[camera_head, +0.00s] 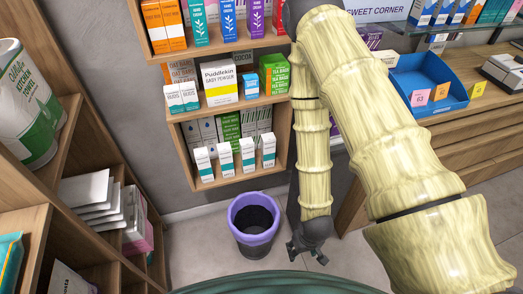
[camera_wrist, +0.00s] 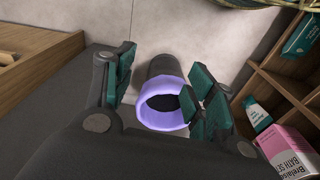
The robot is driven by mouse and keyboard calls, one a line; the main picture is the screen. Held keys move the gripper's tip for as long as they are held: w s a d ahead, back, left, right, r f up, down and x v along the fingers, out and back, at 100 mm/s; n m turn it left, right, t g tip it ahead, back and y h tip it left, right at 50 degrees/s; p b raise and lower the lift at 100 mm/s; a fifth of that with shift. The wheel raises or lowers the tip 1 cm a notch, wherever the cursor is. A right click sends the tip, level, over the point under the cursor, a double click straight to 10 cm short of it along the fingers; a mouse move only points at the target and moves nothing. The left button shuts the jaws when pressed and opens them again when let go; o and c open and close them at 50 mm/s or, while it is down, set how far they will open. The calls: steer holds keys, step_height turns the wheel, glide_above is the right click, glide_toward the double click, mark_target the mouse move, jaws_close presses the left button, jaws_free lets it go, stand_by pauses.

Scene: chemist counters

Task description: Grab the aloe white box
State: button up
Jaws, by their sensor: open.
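My gripper (camera_head: 309,254) hangs at the end of my arm, pointing down, in front of the shelves at the right. In the wrist view my gripper (camera_wrist: 163,88) is open, with nothing between its teal-padded fingers. No label that I can read says aloe. Several small white boxes with teal lower parts (camera_head: 225,160) stand upright in a row at the front of the lower wall shelf. Two more white boxes (camera_head: 182,97) stand at the left of the shelf above. I cannot tell which is the aloe box. The gripper is apart from all of them.
A purple-rimmed bin (camera_head: 235,204) stands on the floor below the shelves, and shows beyond the fingers in the wrist view (camera_wrist: 146,114). A white powder box (camera_head: 219,83) stands on the middle shelf. Wooden cubbies (camera_head: 98,239) are at left. A blue tray (camera_head: 427,75) lies on the right counter.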

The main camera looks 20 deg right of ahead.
steer(key=w+r+t, duration=0.1)
steer(key=w+r, duration=0.3)
steer(key=w, duration=0.3)
steer(key=w+r+t, duration=0.1)
steer(key=w+r, duration=0.2)
steer(key=w, duration=0.5)
steer(key=t, duration=0.2)
glide_toward(269, 138)
steer(key=shift+n, duration=0.3)
steer(key=x, duration=0.5)
steer(key=shift+f, duration=0.3)
steer(key=shift+w+f+g, duration=0.15)
steer(key=shift+w+g, duration=0.15)
steer(key=shift+p+x, duration=0.35)
steer(key=shift+x, duration=2.05)
steer(key=c, duration=1.1)
